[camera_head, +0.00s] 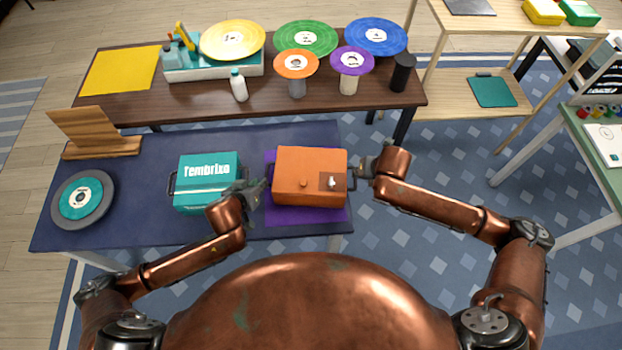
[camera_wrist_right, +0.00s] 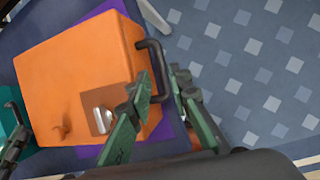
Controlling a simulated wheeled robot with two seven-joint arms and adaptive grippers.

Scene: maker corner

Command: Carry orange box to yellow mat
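The orange box (camera_head: 305,165) sits on a purple mat (camera_head: 318,214) on the dark blue table, with a dark handle on each side. The yellow mat (camera_head: 121,70) lies bare at the left end of the brown table behind. My left gripper (camera_head: 256,190) is open beside the box's left handle, between it and the teal box; whether it touches the handle is unclear. My right gripper (camera_head: 366,170) is at the right handle. In the right wrist view its fingers (camera_wrist_right: 160,85) are apart, on either side of the handle (camera_wrist_right: 156,70).
A teal box (camera_head: 207,190) stands left of the orange box. A grey turntable (camera_head: 105,205) and wooden stand (camera_head: 100,145) are farther left. The brown table (camera_head: 200,100) holds a teal machine, a white bottle and several coloured discs. Patterned floor lies to the right.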

